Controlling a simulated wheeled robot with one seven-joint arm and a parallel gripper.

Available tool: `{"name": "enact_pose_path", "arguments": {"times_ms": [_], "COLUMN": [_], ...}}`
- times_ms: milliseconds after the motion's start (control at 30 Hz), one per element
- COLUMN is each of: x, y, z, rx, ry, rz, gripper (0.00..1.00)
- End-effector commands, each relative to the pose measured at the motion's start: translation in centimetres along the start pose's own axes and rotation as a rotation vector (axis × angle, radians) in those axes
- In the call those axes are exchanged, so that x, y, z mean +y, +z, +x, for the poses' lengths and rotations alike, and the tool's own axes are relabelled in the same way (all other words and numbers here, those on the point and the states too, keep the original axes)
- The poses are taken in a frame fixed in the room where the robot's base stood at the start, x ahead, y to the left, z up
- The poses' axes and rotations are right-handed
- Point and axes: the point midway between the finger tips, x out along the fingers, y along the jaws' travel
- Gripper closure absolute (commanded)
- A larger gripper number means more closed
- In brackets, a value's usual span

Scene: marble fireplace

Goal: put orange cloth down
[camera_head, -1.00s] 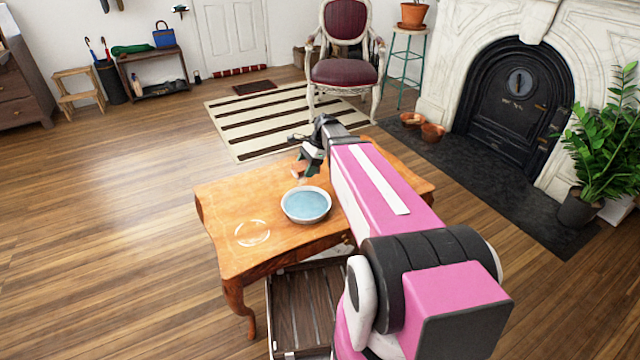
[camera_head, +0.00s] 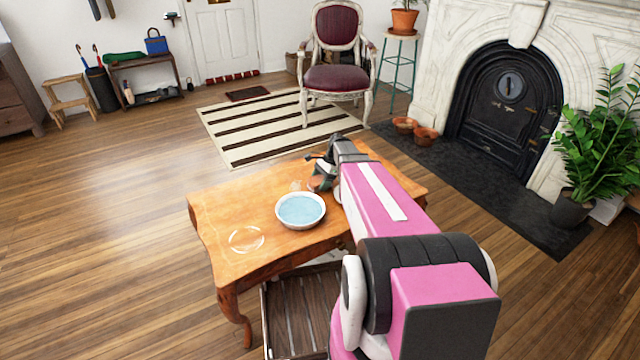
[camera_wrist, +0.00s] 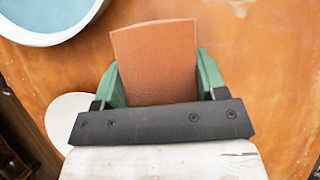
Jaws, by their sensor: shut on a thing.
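The orange cloth (camera_wrist: 155,62) looks like a flat, stiff orange-brown piece in the wrist view. My gripper (camera_wrist: 158,78) is shut on it, with a green finger on either side. The cloth stands out past the fingers over the wooden table (camera_wrist: 270,70). In the head view my gripper (camera_head: 322,178) is low over the far part of the table (camera_head: 225,210), just beyond and right of the bowl. The cloth is hard to make out there. I cannot tell whether it touches the tabletop.
A white bowl of blue water (camera_head: 300,209) stands on the table, close to my gripper. A clear ring shape (camera_head: 245,239) lies at the table's left. A slatted crate (camera_head: 300,310) is below the front edge. A chair (camera_head: 338,70) stands behind on a striped rug (camera_head: 250,125).

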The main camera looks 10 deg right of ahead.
Motion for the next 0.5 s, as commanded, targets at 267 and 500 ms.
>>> {"name": "enact_pose_path", "arguments": {"times_ms": [267,500], "x": [0.01,0.00], "y": [-0.33,-0.46], "z": [0.61,0.84], "rx": [0.000,0.000], "ry": [-0.001,-0.001], "rz": [0.000,0.000], "gripper": [0.57,0.12]}}
